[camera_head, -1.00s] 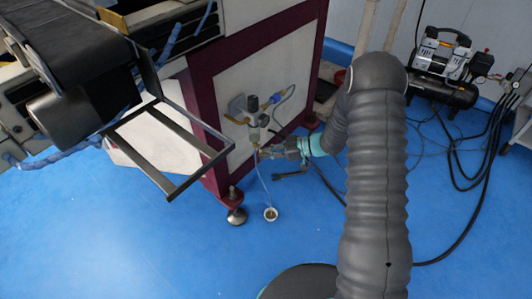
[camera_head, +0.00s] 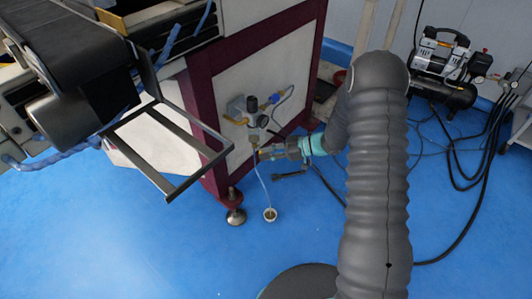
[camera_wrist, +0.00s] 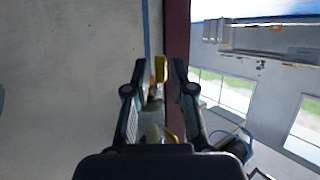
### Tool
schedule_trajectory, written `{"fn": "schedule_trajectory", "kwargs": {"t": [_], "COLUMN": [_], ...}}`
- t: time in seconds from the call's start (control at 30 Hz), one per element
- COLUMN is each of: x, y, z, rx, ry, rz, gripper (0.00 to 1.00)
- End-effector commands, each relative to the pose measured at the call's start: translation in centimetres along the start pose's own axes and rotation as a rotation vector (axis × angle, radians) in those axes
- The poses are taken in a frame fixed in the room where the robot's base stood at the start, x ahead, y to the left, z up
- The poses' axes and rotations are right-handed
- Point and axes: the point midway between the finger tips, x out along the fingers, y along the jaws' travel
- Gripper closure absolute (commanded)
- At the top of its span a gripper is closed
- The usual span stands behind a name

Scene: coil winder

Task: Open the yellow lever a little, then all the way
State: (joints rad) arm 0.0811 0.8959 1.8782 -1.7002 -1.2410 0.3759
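The yellow lever (camera_wrist: 160,69) stands upright between the two fingertips of my gripper (camera_wrist: 160,72) in the wrist view. A narrow gap shows on each side of the lever, so the fingers are partly open and not visibly pressing on it. In the head view my gripper (camera_head: 262,154) reaches left to the valve assembly (camera_head: 254,110) on the machine's side panel. The lever is too small there to tell its angle. The lower part of the valve is partly hidden behind my gripper in the wrist view.
A clear hose runs down from the valve to a small cup (camera_head: 270,214) on the blue floor. The machine's foot (camera_head: 236,216) and a black frame (camera_head: 167,150) are left of my gripper. A compressor (camera_head: 443,67) with black hoses stands at the back right.

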Motion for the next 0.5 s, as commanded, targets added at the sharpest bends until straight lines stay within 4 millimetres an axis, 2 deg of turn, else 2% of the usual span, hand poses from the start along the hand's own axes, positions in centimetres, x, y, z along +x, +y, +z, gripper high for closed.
{"fn": "schedule_trajectory", "kwargs": {"t": [0.5], "x": [-9.2], "y": [0.1], "z": [0.0], "rx": [-0.001], "ry": [-0.001], "rz": [0.004], "gripper": [0.76]}}
